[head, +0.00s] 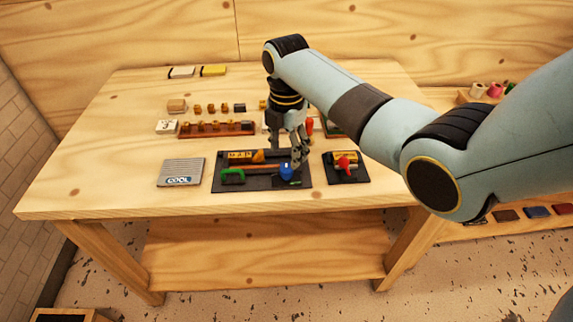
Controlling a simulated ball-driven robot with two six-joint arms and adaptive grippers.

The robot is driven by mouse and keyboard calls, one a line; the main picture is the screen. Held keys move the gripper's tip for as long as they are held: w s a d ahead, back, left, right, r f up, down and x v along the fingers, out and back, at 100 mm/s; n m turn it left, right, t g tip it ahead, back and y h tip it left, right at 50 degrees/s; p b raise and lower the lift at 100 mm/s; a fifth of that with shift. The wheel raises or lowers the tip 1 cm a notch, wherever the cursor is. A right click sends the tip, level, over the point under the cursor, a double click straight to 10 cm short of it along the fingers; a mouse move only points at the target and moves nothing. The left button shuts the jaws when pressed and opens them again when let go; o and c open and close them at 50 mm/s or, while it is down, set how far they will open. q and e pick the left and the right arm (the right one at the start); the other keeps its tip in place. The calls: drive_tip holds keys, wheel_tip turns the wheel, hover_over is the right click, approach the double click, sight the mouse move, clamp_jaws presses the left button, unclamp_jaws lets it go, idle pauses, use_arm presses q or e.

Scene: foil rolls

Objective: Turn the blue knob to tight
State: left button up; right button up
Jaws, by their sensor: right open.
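The blue knob (286,172) sits on the right part of a dark board (262,186) near the table's front edge. A green handle-shaped part (232,176) lies on the same board to its left, with an orange bar between them. My right gripper (287,154) points down just above and behind the knob, with its fingers apart and nothing visible between them. It looks close to the knob; I cannot tell whether it touches. The knob's markings are too small to read. My left gripper is not in view.
A smaller dark board with a red knob (344,163) stands right of the main board. A grey plate marked COOL (181,172) lies to the left. A brown rack (216,129) and small blocks are behind. The table's (110,180) left side is clear.

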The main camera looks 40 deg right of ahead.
sight(286, 168)
wheel_tip(286, 168, down, 6)
idle(0.4)
clamp_jaws()
